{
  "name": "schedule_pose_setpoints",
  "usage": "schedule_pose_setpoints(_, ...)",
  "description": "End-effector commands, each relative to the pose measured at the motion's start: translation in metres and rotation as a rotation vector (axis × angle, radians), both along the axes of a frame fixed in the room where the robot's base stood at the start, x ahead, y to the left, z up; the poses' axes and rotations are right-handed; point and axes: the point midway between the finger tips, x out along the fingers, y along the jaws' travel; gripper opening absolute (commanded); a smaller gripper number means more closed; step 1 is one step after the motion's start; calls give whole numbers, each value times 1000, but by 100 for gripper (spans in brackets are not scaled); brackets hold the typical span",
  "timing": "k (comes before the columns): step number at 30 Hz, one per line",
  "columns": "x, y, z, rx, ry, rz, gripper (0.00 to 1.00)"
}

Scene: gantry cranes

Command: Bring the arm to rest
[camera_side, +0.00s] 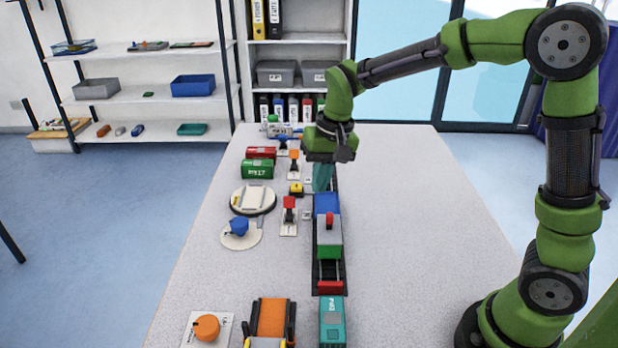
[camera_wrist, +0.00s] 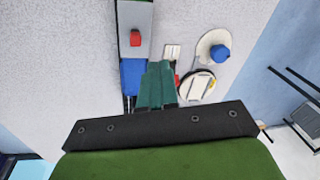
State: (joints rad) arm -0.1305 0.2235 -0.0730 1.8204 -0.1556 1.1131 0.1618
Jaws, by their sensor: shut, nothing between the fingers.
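My gripper (camera_side: 322,178) hangs over the far part of the table, pointing down, above the far end of the dark track. Its teal fingers also show in the wrist view (camera_wrist: 157,85), closed together with nothing between them. Close in front of it in the side view, a blue block (camera_side: 327,203) and a grey and green wagon with a red knob (camera_side: 328,240) stand on the track. In the wrist view the blue block (camera_wrist: 132,76) lies just left of the fingers. I cannot tell the exact height of the fingertips above the track.
Left of the track stand a red-topped post (camera_side: 289,203), a round turntable (camera_side: 253,199), a blue knob (camera_side: 238,227) and red and green containers (camera_side: 257,169). A teal container (camera_side: 332,322) and an orange-framed piece (camera_side: 272,318) are at the near edge. The table's right side (camera_side: 420,240) is clear.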

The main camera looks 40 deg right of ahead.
Motion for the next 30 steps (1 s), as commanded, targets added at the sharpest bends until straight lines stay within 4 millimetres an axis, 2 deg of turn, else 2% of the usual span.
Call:
schedule_pose_setpoints(1,-18,-2,14,12,-41,19,0)
schedule_pose_setpoints(6,-77,-6,41,32,-171,80,0)
schedule_pose_setpoints(12,-138,-10,55,30,-328,116,0)
schedule_pose_setpoints(15,-160,-11,58,27,-392,115,0)
schedule_pose_setpoints(20,-176,-13,67,22,-465,102,0)
schedule_pose_setpoints(24,-177,-15,75,19,-499,96,0)
schedule_pose_setpoints(30,-177,-15,75,19,-498,93,0)
